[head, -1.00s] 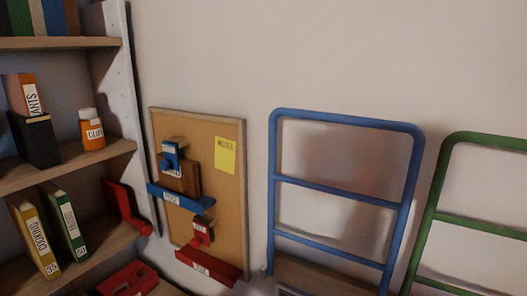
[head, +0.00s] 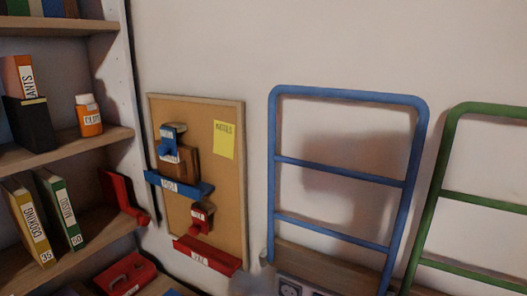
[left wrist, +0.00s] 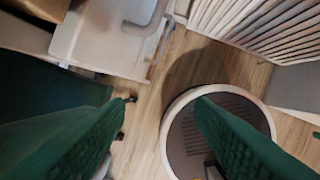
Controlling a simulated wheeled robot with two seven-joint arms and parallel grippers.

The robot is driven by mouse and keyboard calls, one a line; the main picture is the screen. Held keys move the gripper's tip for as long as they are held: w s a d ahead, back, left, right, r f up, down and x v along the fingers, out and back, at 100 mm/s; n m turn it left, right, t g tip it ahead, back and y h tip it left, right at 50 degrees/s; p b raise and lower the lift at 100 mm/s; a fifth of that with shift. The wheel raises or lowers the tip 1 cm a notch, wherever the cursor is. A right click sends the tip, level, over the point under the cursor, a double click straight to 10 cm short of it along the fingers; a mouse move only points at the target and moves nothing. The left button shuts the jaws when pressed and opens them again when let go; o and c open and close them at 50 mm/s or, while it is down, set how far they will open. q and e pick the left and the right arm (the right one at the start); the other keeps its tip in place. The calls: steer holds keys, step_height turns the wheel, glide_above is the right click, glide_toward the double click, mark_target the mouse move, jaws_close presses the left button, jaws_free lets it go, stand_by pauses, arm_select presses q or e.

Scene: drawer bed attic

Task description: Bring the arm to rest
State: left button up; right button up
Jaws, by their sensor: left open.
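My left gripper (left wrist: 165,108) shows in the left wrist view as two green textured fingers spread wide apart. It is open, with nothing between the fingertips, and points down above a wooden floor. In the head view a blurred grey shape sits at the bottom edge near the middle; I cannot tell whether it is part of my arm. My right gripper is in neither view.
A wooden shelf (head: 70,152) with books and an orange bottle (head: 88,115) stands left. A corkboard (head: 225,195), blue frame (head: 345,92) and green frame (head: 480,199) are at the wall. Below the left gripper are a white slatted piece (left wrist: 255,25) and a pale bin (left wrist: 105,40).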

arm_select(q)
steer(key=s+a+f+b, duration=0.1)
steer(key=s+f, duration=0.5)
steer(key=f, duration=0.3)
steer(key=s+a+f+g+b, duration=0.1)
steer(key=s+f+b, duration=0.1)
steer(key=s+f, duration=0.4)
steer(key=s+a+f+b, duration=0.1)
steer(key=s+f, duration=0.5)
steer(key=f, duration=0.6)
steer(key=shift+g+b, duration=0.3)
steer(key=shift+b, duration=0.3)
steer(key=shift+s+a, duration=0.1)
